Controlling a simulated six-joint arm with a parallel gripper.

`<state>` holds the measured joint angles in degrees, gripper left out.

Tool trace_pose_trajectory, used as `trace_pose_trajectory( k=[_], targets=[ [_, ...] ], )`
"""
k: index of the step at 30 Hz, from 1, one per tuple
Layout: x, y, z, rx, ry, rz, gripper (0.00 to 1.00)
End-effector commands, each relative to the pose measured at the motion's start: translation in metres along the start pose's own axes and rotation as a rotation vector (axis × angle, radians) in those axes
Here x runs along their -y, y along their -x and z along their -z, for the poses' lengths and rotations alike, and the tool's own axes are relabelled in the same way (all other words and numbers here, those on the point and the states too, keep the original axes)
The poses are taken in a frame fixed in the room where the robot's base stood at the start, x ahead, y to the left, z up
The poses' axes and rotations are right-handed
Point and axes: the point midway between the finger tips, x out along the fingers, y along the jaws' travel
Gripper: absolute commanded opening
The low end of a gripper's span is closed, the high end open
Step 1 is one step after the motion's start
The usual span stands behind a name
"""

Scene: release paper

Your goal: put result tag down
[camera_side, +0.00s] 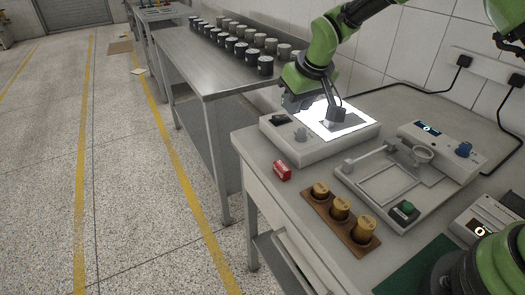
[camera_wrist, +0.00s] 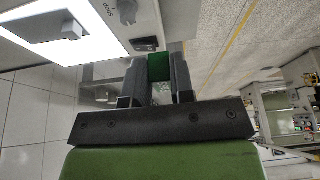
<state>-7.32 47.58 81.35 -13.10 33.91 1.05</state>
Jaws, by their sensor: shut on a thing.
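My gripper (camera_wrist: 157,78) is shut on a small green tag (camera_wrist: 159,66), which shows between the two dark fingers in the wrist view. In the side view my gripper (camera_side: 293,103) is at the back left of the light box (camera_side: 318,150), near its dark switch. The green tag cannot be made out there. A red tag (camera_side: 283,171) with pale lettering lies on the bench in front of the light box, apart from my gripper.
A grey plate with a block (camera_side: 336,116) sits on the lit panel. A wooden holder (camera_side: 353,243) with gold-topped pieces and a device with a square frame (camera_side: 392,186) stand to the right. Several dark cans (camera_side: 265,66) stand on the steel table behind. Bare bench surrounds the red tag.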

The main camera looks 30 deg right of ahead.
Motion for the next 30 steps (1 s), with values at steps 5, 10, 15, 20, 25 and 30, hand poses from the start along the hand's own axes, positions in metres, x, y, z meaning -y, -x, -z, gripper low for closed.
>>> trace_pose_trajectory(
  k=[5, 10, 15, 20, 25, 30],
  targets=[
    [0.02, -0.033, 0.023, -0.001, -0.002, -0.003, 0.0],
    [0.033, -0.053, 0.033, -0.005, -0.009, -0.008, 0.0],
    [0.039, -0.061, 0.037, -0.007, -0.013, -0.01, 0.0],
    [0.04, -0.062, 0.037, -0.008, -0.015, -0.01, 0.0],
    [0.04, -0.062, 0.037, -0.009, -0.015, -0.01, 0.0],
    [0.04, -0.08, 0.029, -0.004, -0.016, -0.01, 0.0]
  ],
)
